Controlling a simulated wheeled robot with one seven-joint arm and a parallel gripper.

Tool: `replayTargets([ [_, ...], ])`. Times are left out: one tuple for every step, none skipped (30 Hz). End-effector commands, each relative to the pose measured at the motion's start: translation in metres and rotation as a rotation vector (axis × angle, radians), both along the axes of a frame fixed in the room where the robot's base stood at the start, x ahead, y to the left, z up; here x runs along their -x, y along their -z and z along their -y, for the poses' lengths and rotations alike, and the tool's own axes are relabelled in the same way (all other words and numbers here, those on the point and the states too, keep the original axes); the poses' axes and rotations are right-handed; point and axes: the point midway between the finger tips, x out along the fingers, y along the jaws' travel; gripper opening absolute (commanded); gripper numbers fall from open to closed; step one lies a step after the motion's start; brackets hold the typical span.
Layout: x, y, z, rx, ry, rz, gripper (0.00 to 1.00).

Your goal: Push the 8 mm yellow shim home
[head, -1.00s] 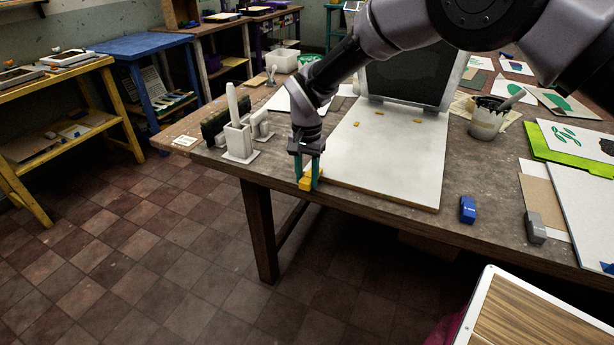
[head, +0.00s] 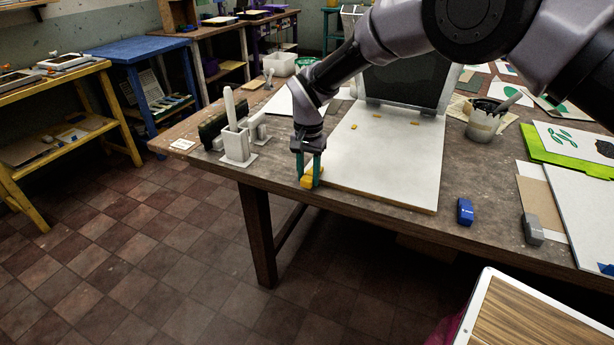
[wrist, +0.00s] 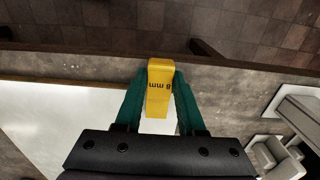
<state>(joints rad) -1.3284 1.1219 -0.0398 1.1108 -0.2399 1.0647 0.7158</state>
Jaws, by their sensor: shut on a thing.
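The yellow shim (wrist: 159,88), marked 8 mm, is between the green fingers of my gripper (wrist: 160,100) in the wrist view. In the head view the yellow shim (head: 308,181) shows below the fingertips of my gripper (head: 311,170), at the front left corner of the white board (head: 372,165). My gripper is shut on it and points down. Whether the shim's tip is under the board's edge or only beside it, I cannot tell. The dark hinged screen (head: 402,84) stands raised at the back of the board.
A blue block (head: 465,211) and a grey block (head: 533,229) lie near the table's front edge, right of the board. A white holder (head: 236,143) stands left of my gripper. A pot (head: 484,122) stands right of the screen.

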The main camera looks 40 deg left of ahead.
Motion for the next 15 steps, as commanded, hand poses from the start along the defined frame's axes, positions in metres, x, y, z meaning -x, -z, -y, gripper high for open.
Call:
replayTargets([
  [-0.002, 0.0, -0.001, 0.0, 0.001, 0.0, 0.0],
  [-0.003, 0.0, -0.001, 0.0, 0.001, 0.0, 0.0],
  [-0.004, 0.0, -0.001, 0.0, 0.001, 0.0, 0.0],
  [-0.005, 0.0, -0.001, 0.001, 0.001, 0.0, 0.0],
  [-0.006, 0.0, -0.001, 0.001, 0.001, 0.0, 0.0],
  [-0.007, 0.0, -0.002, 0.001, 0.002, 0.0, 0.0],
  [-0.008, 0.0, -0.002, 0.001, 0.002, 0.0, 0.0],
  [-0.009, 0.0, -0.002, 0.001, 0.002, 0.0, 0.0],
  [-0.01, 0.0, -0.002, 0.001, 0.002, 0.0, 0.0],
  [-0.011, 0.0, -0.003, 0.0, 0.002, 0.0, 0.0],
  [-0.012, 0.0, -0.003, 0.0, 0.002, 0.0, 0.0],
  [-0.013, 0.0, -0.004, 0.0, 0.002, 0.001, 0.0],
  [-0.014, 0.0, -0.004, 0.0, 0.002, 0.001, 0.0],
  [-0.015, 0.0, -0.004, 0.0, 0.001, 0.001, 0.0],
  [-0.016, 0.0, -0.004, 0.0, 0.001, 0.001, 0.0],
])
